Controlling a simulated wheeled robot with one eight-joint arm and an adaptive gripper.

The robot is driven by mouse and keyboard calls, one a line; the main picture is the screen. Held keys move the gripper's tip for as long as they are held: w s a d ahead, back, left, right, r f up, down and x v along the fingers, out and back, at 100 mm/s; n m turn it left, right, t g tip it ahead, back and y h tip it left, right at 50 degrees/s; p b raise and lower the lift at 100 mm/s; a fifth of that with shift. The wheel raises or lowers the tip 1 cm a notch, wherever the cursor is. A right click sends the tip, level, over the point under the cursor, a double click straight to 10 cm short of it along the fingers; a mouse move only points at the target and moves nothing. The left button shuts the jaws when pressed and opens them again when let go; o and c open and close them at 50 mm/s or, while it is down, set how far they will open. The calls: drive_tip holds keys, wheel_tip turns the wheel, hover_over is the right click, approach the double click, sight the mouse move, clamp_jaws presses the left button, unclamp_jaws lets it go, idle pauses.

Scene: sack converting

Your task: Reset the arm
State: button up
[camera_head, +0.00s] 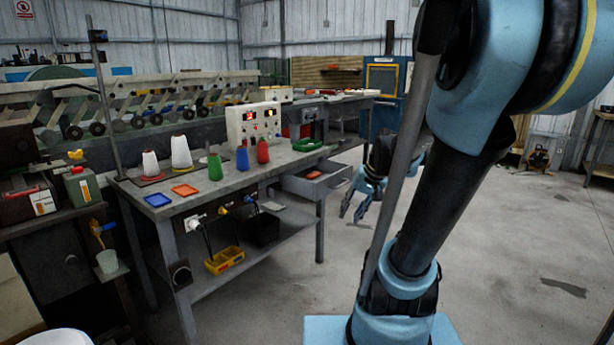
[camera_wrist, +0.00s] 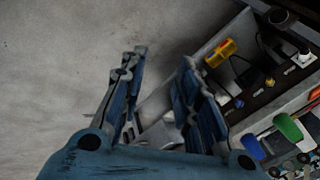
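My arm rises at the right of the head view and partly blocks the scene behind it. My gripper (camera_head: 354,207) hangs in the open space right of the workbench, with its fingers pointing down. In the wrist view my gripper (camera_wrist: 162,75) has its two blue fingers apart, with bare floor and part of the bench between and beyond them. It is open and holds nothing that I can see. It appears clear of the bench.
The workbench (camera_head: 230,187) holds white cones (camera_head: 181,152), green, blue and red bottles, orange and blue trays and a control box (camera_head: 253,124). A drawer (camera_head: 315,178) stands open towards my gripper. A yellow bin (camera_head: 224,260) sits on the lower shelf. The floor (camera_head: 500,240) at right is mostly clear.

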drive_tip(key=s+d+f+n+h, duration=0.1)
drive_tip(key=s+d+f+h, duration=0.1)
drive_tip(key=s, duration=0.5)
drive_tip(key=s+d+f+n+h, duration=0.1)
drive_tip(key=s+d+f, duration=0.2)
drive_tip(key=s, duration=0.4)
drive_tip(key=shift+f+g+h, duration=0.3)
drive_tip(key=shift+h, duration=0.1)
drive_tip(key=shift+w+f, duration=0.2)
drive_tip(key=shift+w, duration=0.3)
drive_tip(key=shift+d, duration=0.1)
